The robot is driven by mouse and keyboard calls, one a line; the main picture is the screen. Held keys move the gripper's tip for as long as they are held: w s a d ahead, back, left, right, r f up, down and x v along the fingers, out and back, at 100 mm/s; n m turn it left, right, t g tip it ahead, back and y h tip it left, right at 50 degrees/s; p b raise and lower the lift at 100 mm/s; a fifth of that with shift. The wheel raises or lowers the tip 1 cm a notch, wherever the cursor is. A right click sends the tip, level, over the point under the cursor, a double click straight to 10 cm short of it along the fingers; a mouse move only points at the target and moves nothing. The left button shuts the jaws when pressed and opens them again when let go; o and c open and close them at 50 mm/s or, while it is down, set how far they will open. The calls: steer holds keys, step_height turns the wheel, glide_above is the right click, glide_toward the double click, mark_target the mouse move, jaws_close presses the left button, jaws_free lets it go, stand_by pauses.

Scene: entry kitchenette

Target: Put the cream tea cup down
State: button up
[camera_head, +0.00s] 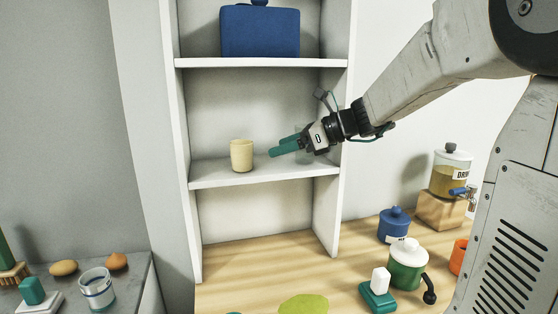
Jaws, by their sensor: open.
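The cream tea cup (241,156) stands upright on the middle shelf (265,175) of the white shelving unit, left of my gripper. My gripper (272,148) reaches in from the right with its green fingers pointing left toward the cup. The fingers are open and empty, with a small gap between their tips and the cup. A clear glass-like object (303,146) is partly hidden behind my gripper.
A blue box (260,32) sits on the shelf above. The wooden counter (260,270) below holds a blue jar (395,226), a green pot (407,265) and a drink dispenser (450,175) at right. The shelf left of the cup is clear.

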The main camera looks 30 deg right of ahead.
steer(key=s+a+f+n+g+h, duration=0.2)
steer(key=s+a+f+n+g, duration=0.1)
steer(key=s+a+n, duration=0.4)
steer(key=s+a+f+n+g+h, duration=0.1)
steer(key=s+a+f+n+g, duration=0.2)
steer(key=s+n, duration=0.45)
steer(key=s+d+f+n+h, duration=0.2)
steer(key=s+f+n+h, duration=0.1)
steer(key=s+n, duration=0.3)
steer(key=s+d+f+n+g+h, duration=0.1)
steer(key=s+d+f+n+h, duration=0.2)
steer(key=s+n, duration=0.3)
steer(key=s+h, duration=0.1)
steer(key=s, duration=0.3)
steer(key=shift+s+f+g, duration=0.2)
steer(key=shift+f+g, duration=0.1)
